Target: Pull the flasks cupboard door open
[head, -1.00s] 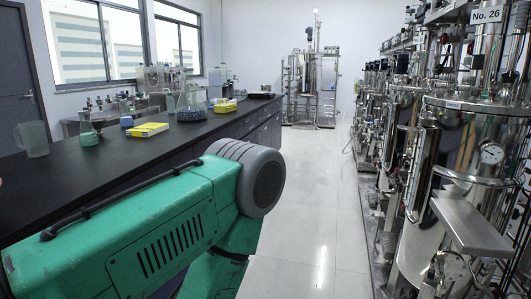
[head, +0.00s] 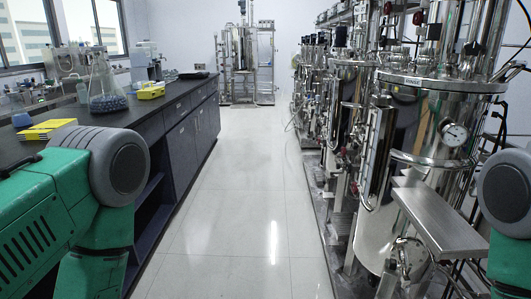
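Dark grey cupboard doors and drawers (head: 183,139) line the front of the black-topped bench on the left in the head view. The cupboard doors that show look shut. Small pale labels on the fronts are too small to read, so I cannot tell which one is the flasks cupboard. Part of the bench front is hidden behind my green left arm. Nearer to me, the bench has an open bay with shelves (head: 150,190). Neither gripper shows; only upper parts of my arms are in view at the left and right edges.
A conical flask (head: 107,88) with dark blue contents, a yellow box (head: 152,91) and a yellow pad (head: 47,129) sit on the bench. Steel reactors (head: 425,140) line the right, with a metal shelf (head: 440,217) jutting out. The pale floor aisle (head: 240,190) between is clear.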

